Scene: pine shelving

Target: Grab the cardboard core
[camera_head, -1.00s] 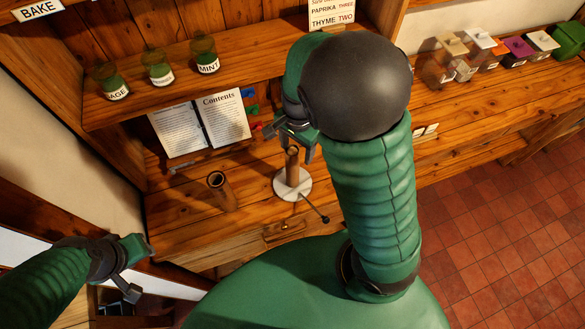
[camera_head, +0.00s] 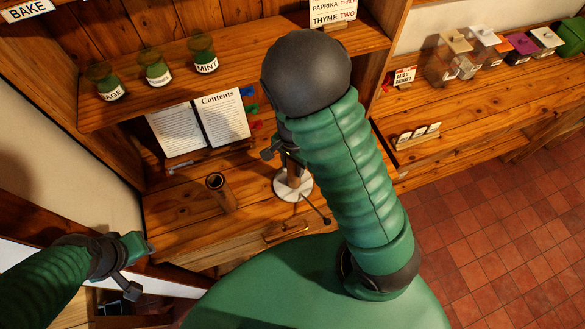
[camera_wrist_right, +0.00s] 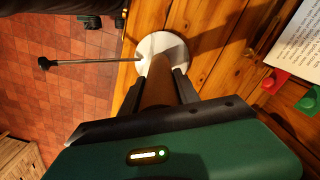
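A brown cardboard-looking core (camera_wrist_right: 158,82) stands upright on a round white base (camera_head: 287,187) on the wooden counter. In the head view my right arm hides most of it. My right gripper (camera_head: 280,150) is down at its upper part. In the right wrist view the two dark fingers (camera_wrist_right: 157,87) lie on either side of the core, apparently open; contact is not clear. The white base (camera_wrist_right: 172,47) shows beyond them. My left gripper (camera_head: 140,268) is at the lower left, away from the core; its fingers are not clear.
A thin rod with a dark knob (camera_head: 327,221) reaches out from the base. A brown hollow cylinder (camera_head: 221,194) stands to its left. An open book (camera_head: 198,130) is behind, beneath a shelf with green jars (camera_head: 155,70). A drawer handle (camera_head: 286,232) is in front.

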